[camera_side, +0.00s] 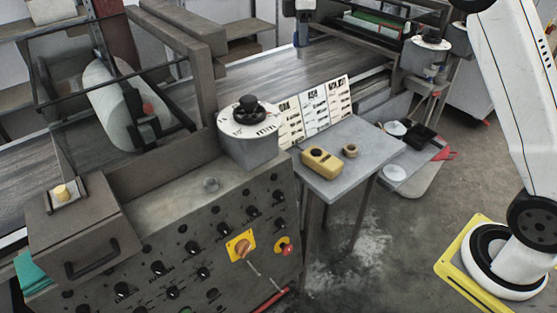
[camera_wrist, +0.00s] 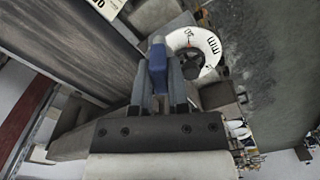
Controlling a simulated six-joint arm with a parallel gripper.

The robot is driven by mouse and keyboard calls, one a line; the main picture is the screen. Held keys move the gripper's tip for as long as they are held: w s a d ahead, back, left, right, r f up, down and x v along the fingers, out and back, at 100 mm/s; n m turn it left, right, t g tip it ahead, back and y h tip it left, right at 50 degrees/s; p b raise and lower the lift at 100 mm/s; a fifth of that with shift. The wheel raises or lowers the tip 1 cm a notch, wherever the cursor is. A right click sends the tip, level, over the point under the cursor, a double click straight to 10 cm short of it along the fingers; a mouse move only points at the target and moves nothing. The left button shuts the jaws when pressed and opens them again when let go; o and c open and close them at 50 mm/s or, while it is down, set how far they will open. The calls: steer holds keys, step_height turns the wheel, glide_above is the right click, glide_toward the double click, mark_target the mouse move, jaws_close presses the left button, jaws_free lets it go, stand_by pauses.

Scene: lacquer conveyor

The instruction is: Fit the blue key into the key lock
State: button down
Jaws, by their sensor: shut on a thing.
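The blue key (camera_wrist: 157,66) shows in the wrist view as a small blue block between the two grey fingers of my gripper (camera_wrist: 159,72). My gripper is shut on it, and the fingers hide part of its sides. I cannot tell for sure which fitting is the key lock. A yellow plate with an orange knob (camera_side: 240,246) and a red round fitting (camera_side: 284,249) are on the front of the grey control cabinet (camera_side: 150,240).
A white dial with a black knob (camera_side: 248,117) stands at the cabinet's corner; a similar dial (camera_wrist: 208,41) lies just right of the key in the wrist view. A small grey table (camera_side: 345,183) holds a yellow box (camera_side: 321,162) and a ring (camera_side: 350,150). A conveyor runs behind.

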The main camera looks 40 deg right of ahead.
steer(key=w+a+f+m, duration=0.1)
steer(key=w+a+m, duration=0.15)
steer(key=a, duration=1.05)
steer(key=w+a+f+m, duration=0.15)
steer(key=a+m, duration=0.25)
steer(key=a, duration=1)
step_height(320, 180, down, 18)
steer(key=shift+s+d+f, duration=0.2)
steer(key=shift+s+d, duration=0.05)
steer(key=shift+s, duration=0.2)
steer(key=shift+f, duration=0.2)
steer(key=shift+f, duration=2.25)
steer(key=shift+f, duration=1.5)
steer(key=c, duration=0.5)
jaws_free()
steer(key=shift+c, duration=0.2)
